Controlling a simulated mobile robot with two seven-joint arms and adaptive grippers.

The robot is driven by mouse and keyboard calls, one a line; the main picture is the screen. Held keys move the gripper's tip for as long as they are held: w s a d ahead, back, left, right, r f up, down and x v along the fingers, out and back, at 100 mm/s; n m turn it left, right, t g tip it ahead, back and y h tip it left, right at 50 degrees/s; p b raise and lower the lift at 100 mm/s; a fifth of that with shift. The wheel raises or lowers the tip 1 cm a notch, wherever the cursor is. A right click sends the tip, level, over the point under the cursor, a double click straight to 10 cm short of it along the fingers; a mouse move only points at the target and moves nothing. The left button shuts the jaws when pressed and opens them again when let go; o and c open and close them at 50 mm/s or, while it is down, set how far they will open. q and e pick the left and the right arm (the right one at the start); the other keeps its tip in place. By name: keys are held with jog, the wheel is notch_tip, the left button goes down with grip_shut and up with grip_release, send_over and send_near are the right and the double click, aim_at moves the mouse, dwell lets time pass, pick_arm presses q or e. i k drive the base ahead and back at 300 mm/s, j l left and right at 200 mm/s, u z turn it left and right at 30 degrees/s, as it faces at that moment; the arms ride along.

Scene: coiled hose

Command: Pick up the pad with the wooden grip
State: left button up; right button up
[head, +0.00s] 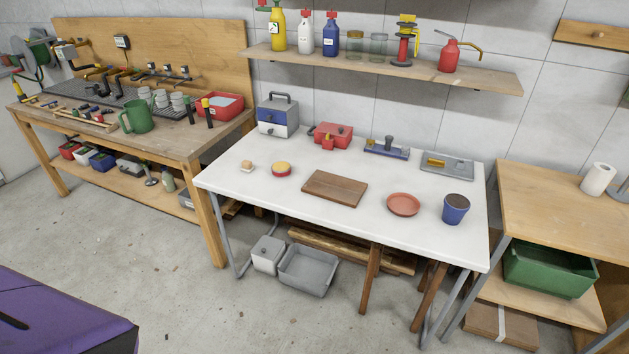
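A small pale pad with a light wooden grip (246,167) sits on the left part of the white table (225,182). It is small in the picture, and its underside is hidden. A round red item with a yellow top (281,169) stands just to its right, apart from it. Neither of my grippers shows in the head view.
A brown wooden board (335,188), a terracotta saucer (403,204) and a blue pot (455,209) stand along the table's front. A toolbox (278,117) and red box (333,134) stand behind. A purple object (65,315) is at lower left; nearby floor is open.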

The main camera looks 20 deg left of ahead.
aim_at(246, 166)
jog(key=i+j, duration=0.15)
jog(key=j, duration=0.2)
jog(key=i+j, duration=0.15)
jog(key=j, duration=0.15)
jog(key=i+j, duration=0.15)
jog(key=j, duration=0.2)
jog(key=i+j, duration=0.15)
jog(key=j, duration=0.2)
jog(key=i+j, duration=0.15)
jog(key=j, duration=0.15)
